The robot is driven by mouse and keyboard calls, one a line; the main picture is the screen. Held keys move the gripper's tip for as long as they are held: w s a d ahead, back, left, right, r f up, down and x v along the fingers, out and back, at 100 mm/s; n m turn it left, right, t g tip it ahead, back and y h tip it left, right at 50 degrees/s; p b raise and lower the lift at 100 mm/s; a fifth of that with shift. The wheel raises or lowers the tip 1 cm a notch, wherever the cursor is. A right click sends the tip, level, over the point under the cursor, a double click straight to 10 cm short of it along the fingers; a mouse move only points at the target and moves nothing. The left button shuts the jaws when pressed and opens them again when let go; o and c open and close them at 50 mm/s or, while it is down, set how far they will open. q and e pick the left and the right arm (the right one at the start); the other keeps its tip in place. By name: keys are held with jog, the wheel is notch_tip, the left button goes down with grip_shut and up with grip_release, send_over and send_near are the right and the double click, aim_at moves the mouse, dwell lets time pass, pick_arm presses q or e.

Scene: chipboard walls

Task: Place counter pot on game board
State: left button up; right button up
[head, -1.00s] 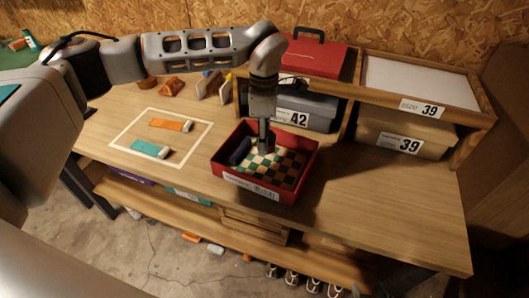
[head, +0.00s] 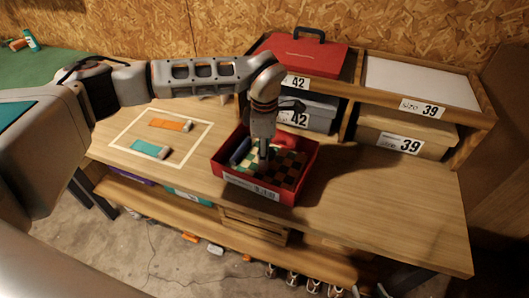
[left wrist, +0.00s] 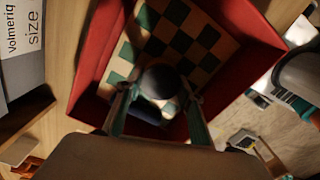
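The game board (head: 288,172) is a green and cream checkered board lying inside an open red box (head: 305,182) on the wooden table. It fills the upper part of the left wrist view (left wrist: 175,42). My left gripper (head: 263,160) points down into the box over the board. In the left wrist view its two fingers (left wrist: 158,100) stand apart on either side of a dark, round-topped thing (left wrist: 158,82), which looks like the counter pot. I cannot tell whether they touch it. A dark blue roll (head: 240,151) lies at the box's left side. My right gripper is not in view.
A shelf at the back holds a red case (head: 303,57), a grey box (head: 305,110) and a tan box (head: 405,138). A white outlined area (head: 125,143) with orange and teal pieces lies left. The table right of the red box is clear.

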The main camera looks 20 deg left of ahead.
pick_arm(q)
jog(key=shift+o, duration=0.8)
jog(key=shift+r, duration=0.15)
notch_tip(320, 180, up, 12)
jog(key=shift+s, duration=0.1)
